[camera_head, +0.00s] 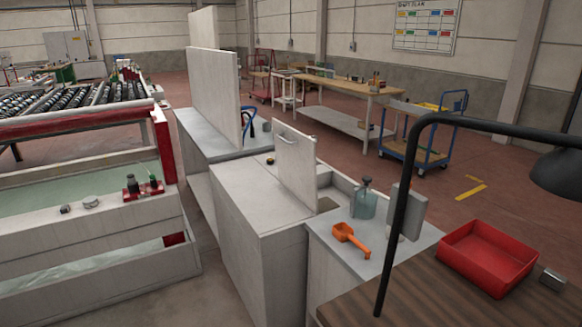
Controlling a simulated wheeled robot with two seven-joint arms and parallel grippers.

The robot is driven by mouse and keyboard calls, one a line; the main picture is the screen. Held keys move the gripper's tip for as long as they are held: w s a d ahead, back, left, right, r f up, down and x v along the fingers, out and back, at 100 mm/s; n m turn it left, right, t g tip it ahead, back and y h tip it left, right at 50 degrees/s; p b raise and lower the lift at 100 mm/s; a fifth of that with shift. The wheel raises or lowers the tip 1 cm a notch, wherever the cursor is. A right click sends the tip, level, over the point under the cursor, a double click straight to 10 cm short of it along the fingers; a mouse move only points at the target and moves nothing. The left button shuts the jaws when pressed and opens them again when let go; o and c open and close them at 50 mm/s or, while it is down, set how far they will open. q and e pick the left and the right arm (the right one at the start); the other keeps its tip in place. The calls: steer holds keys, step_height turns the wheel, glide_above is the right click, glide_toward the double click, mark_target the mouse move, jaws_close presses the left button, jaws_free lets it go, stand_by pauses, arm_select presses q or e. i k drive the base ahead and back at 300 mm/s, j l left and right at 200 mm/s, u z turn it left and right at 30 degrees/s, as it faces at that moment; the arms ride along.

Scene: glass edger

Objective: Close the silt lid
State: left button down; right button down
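A pale grey lid (295,168) with a bar handle near its top edge stands upright on a grey cabinet (262,205). I take it to be the silt lid, and it is open. To its right, part of an opening shows in the cabinet top, with a darker inside. The lid hides the rest of the opening. Neither of my grippers is in view.
A black lamp arm (398,215) rises in front. A red tray (487,257) sits on a dark wooden table. A tall panel (215,95) stands behind.

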mark_target(295, 150)
steer(key=i+j+z, duration=0.15)
steer(key=z, duration=0.6)
steer(key=i+j+z, duration=0.2)
steer(key=j, duration=0.25)
steer(key=i+j+z, duration=0.2)
steer(key=j, duration=0.25)
steer(key=j+z, duration=0.2)
steer(key=j, duration=0.25)
steer(key=i+j+z, duration=0.2)
steer(key=j, duration=0.35)
steer(key=k+l, duration=0.05)
